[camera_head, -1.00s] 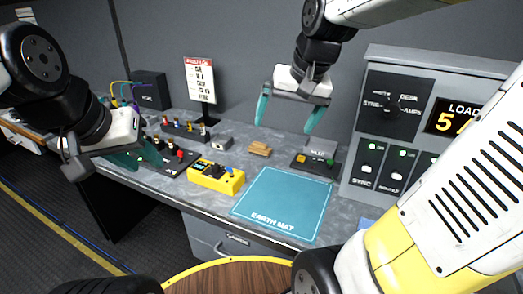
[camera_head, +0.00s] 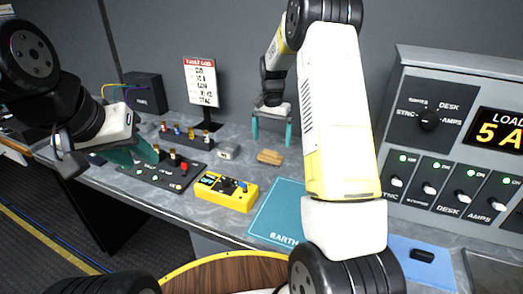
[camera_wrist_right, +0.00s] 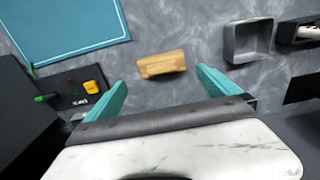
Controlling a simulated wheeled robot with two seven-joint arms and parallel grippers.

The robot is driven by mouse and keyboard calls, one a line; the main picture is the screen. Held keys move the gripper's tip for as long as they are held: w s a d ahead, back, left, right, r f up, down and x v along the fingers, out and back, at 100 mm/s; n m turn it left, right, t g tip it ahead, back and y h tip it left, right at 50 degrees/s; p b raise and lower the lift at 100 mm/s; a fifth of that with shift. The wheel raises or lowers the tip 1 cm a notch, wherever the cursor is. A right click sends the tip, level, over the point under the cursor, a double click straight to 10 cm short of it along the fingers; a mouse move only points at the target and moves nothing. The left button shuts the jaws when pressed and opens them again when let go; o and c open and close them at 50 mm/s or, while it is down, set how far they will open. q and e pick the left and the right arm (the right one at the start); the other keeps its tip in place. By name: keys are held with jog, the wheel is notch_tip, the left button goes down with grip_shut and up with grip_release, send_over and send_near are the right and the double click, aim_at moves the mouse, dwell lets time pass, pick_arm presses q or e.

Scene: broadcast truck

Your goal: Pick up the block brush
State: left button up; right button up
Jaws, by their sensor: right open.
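The block brush (camera_head: 270,157) looks like a small tan wooden block lying on the grey bench top. It also shows in the right wrist view (camera_wrist_right: 162,64), just beyond the fingertips and between their lines. My right gripper (camera_head: 271,139) is open and empty, with its teal fingers just behind and above the brush; in the wrist view its fingers (camera_wrist_right: 158,78) are spread wider than the brush. My left gripper (camera_head: 125,155) is at the left by the bench edge, seen side-on; its opening is hidden.
A yellow meter (camera_head: 227,191) and the blue earth mat (camera_head: 270,222) lie in front of the brush. A small grey tray (camera_wrist_right: 248,42) stands beside it. A black switch box (camera_wrist_right: 80,88) lies on the other side. My right arm hides part of the bench.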

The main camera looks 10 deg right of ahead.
aim_at(270, 151)
notch_tip(270, 151, down, 7)
jog(key=shift+w+a+f, duration=0.1)
jog(key=shift+w+f, duration=0.05)
jog(key=c, duration=1.2)
jog(key=shift+c, duration=0.3)
jog(key=shift+r, duration=0.8)
jog(key=shift+s+r, duration=0.2)
jog(key=shift+r, duration=0.95)
jog(key=s+d, duration=0.1)
jog(key=s, duration=0.4)
jog(key=s+d, duration=0.1)
jog(key=s, duration=0.4)
jog(key=s+d+r, duration=0.1)
jog(key=s, duration=0.4)
jog(key=shift+s+d, duration=0.1)
jog(key=shift+s, duration=0.05)
